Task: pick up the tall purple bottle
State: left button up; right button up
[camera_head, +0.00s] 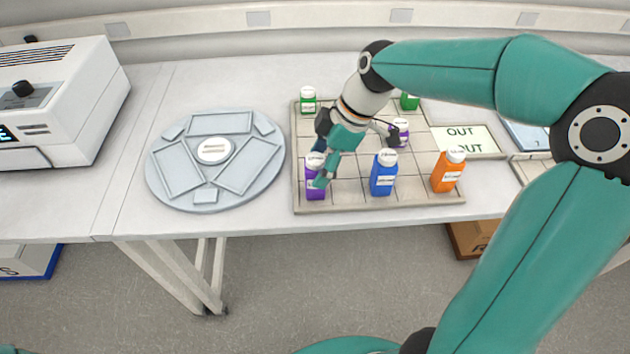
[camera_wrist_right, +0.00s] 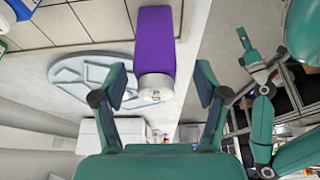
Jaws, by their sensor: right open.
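The tall purple bottle (camera_head: 314,191) with a white cap stands at the front left corner of the gridded tray (camera_head: 380,202). My right gripper (camera_head: 324,174) is over it and hides part of it. In the right wrist view the purple bottle (camera_wrist_right: 155,35) lies between the two spread fingers of my right gripper (camera_wrist_right: 160,85), its white cap toward the palm. Gaps show on both sides of the bottle. A smaller purple bottle (camera_head: 401,128) stands farther back on the tray, partly hidden by my gripper. Part of my left arm shows at the right of the wrist view.
A blue bottle (camera_head: 384,178) and an orange bottle (camera_head: 447,175) stand along the tray's front. Green bottles (camera_head: 308,98) (camera_head: 410,101) stand at the back. A round grey rack (camera_head: 160,185) lies to the left, a white machine (camera_head: 75,110) beyond it. An OUT mat (camera_head: 465,146) lies right.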

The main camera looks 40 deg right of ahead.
aim_at(310, 176)
jog(key=x, duration=0.3)
jog(key=p+x, duration=0.1)
jog(key=shift+w+a+f, duration=0.1)
jog(key=shift+w+f, duration=0.25)
jog(key=shift+w, duration=0.05)
jog(key=c, duration=1.2)
